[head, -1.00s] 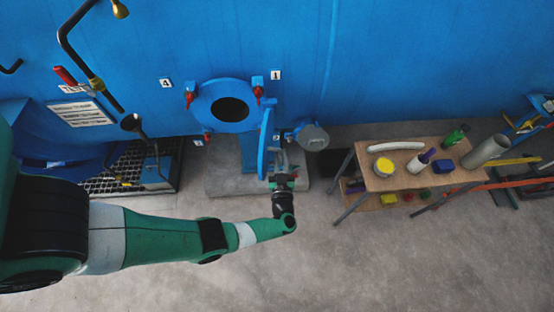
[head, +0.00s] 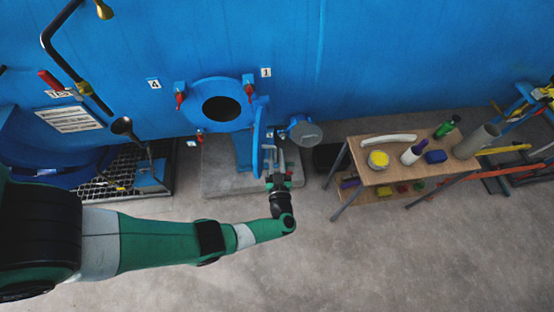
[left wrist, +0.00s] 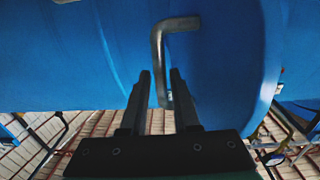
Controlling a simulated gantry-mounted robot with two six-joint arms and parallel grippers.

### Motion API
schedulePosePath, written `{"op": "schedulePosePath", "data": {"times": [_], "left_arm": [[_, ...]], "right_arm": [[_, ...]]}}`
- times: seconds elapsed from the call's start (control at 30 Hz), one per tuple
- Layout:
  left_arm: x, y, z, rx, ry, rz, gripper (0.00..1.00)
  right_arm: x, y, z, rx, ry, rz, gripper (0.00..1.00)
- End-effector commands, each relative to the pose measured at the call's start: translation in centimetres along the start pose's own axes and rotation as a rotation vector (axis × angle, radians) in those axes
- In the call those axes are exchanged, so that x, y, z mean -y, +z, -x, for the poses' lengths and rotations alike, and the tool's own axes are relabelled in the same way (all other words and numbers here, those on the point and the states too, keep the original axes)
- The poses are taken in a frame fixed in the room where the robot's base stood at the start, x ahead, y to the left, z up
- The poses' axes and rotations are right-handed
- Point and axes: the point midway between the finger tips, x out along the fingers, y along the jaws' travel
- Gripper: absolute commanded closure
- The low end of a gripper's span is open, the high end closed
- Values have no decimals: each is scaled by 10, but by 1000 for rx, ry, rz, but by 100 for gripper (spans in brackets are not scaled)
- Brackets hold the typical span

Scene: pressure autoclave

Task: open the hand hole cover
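The blue hand hole cover (head: 258,140) stands swung out from the round flange (head: 196,104), seen almost edge-on. The dark hole (head: 222,108) is uncovered. The cover's blue face also fills much of the left wrist view (left wrist: 225,60). A grey bent handle (left wrist: 158,45) sits on that face. My left gripper (head: 277,172) is at the right side of the cover. In the left wrist view its two fingers (left wrist: 160,75) are apart, with the handle's lower part between them and small gaps visible. My right gripper is not in view.
Red-handled clamps (head: 180,97) sit around the flange. A grey round part (head: 305,133) is right of the cover. A wooden table (head: 400,172) with bottles and containers stands further right. A metal grating (head: 118,178) is at left. The floor in front is clear.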

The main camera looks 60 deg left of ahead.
Motion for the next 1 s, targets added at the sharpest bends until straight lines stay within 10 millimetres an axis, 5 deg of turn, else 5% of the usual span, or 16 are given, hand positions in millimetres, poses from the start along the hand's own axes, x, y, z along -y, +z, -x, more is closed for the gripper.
{"op": "schedulePosePath", "data": {"times": [0.43, 1.0], "left_arm": [[-1, 0, 94, -1, 4, 0, 70], [0, -1, 104, -1, 0, 0, 70]], "right_arm": [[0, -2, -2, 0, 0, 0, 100], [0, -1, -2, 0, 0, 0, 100]]}}
